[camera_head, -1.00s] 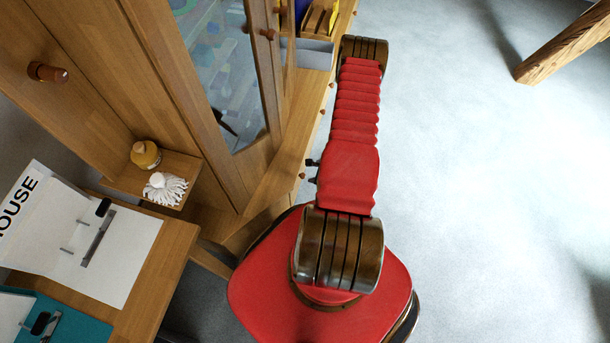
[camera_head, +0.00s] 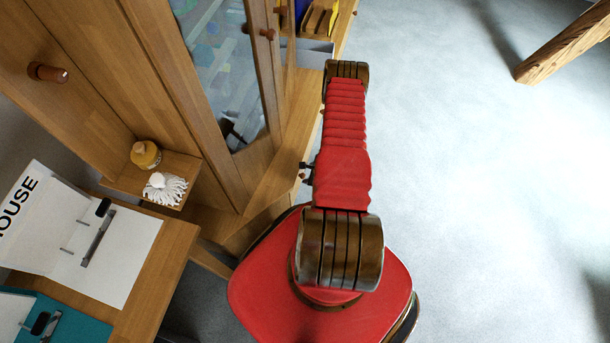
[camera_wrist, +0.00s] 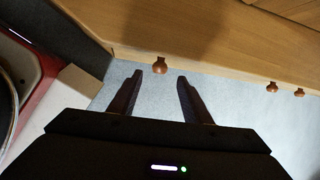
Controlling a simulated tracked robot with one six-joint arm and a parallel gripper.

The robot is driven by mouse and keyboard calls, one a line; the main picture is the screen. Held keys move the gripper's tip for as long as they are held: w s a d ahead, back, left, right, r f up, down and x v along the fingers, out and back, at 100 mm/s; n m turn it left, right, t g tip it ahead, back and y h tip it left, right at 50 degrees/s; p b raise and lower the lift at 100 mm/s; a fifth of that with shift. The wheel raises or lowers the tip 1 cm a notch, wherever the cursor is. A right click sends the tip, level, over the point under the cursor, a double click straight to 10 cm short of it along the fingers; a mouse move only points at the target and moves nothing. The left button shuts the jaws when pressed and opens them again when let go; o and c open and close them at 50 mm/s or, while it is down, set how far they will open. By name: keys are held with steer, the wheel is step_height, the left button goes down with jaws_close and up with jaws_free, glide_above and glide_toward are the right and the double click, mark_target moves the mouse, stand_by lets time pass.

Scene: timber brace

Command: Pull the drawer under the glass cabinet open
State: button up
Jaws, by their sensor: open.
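The glass cabinet (camera_head: 158,75) stands at the upper left in the head view, with glass doors and round wooden knobs. In the wrist view a wooden front edge (camera_wrist: 215,63) crosses the top, with a brown knob (camera_wrist: 160,65) on it and two more knobs (camera_wrist: 272,87) to the right. My gripper (camera_wrist: 160,76) is open and empty. Its two dark fingers point at the nearest knob, which shows just beyond and between the fingertips. I see no contact. In the head view my red arm hides the gripper and most of the drawer fronts.
The floor on the right is clear.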

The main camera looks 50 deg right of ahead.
mark_target(304, 175)
steer(key=shift+x, duration=3.1)
jaws_close()
steer(key=shift+d, duration=0.15)
